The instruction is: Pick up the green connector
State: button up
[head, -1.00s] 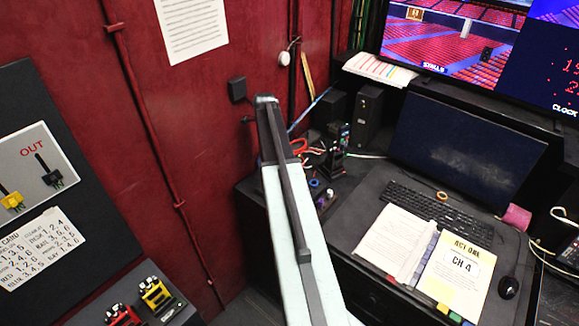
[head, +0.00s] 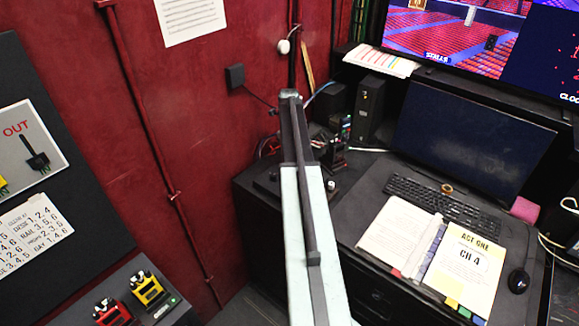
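I cannot make out a green connector in the head view. A red connector (head: 112,312) and a yellow connector (head: 147,289) sit side by side on a dark surface at the lower left. A black connector (head: 35,155) is on the white panel marked OUT (head: 18,118), at the left edge. A sliver of another yellow piece shows at that panel's cut-off edge. My arm reaches up from the bottom middle, its far end in front of the desk's back left corner. No gripper fingers show.
A dark desk (head: 350,215) on the right holds a keyboard (head: 440,205), papers, an open script (head: 462,268), a mouse (head: 518,280) and a monitor (head: 470,140). A red wall (head: 210,120) with pipes stands behind. Small dark items and cables crowd the desk's back left corner.

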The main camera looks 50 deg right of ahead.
notch_tip(320, 180, down, 2)
jog(key=shift+f+b, duration=0.1)
jog(key=shift+b, duration=0.25)
jog(key=shift+r, duration=0.25)
jog(key=shift+c, duration=0.3)
grip_shut()
jog(key=shift+p, duration=0.3)
notch_tip(320, 180, up, 4)
jog(key=p, duration=0.3)
jog(key=shift+p, duration=0.4)
jog(key=s+d, duration=0.2)
jog(key=d, duration=0.6)
jog(key=s+d, duration=0.3)
jog(key=d, duration=0.6)
jog(key=shift+d+f, duration=0.15)
jog(key=shift+f, duration=0.15)
jog(key=shift+r, duration=0.15)
jog(key=shift+r+p, duration=1.3)
jog(key=shift+r, duration=0.15)
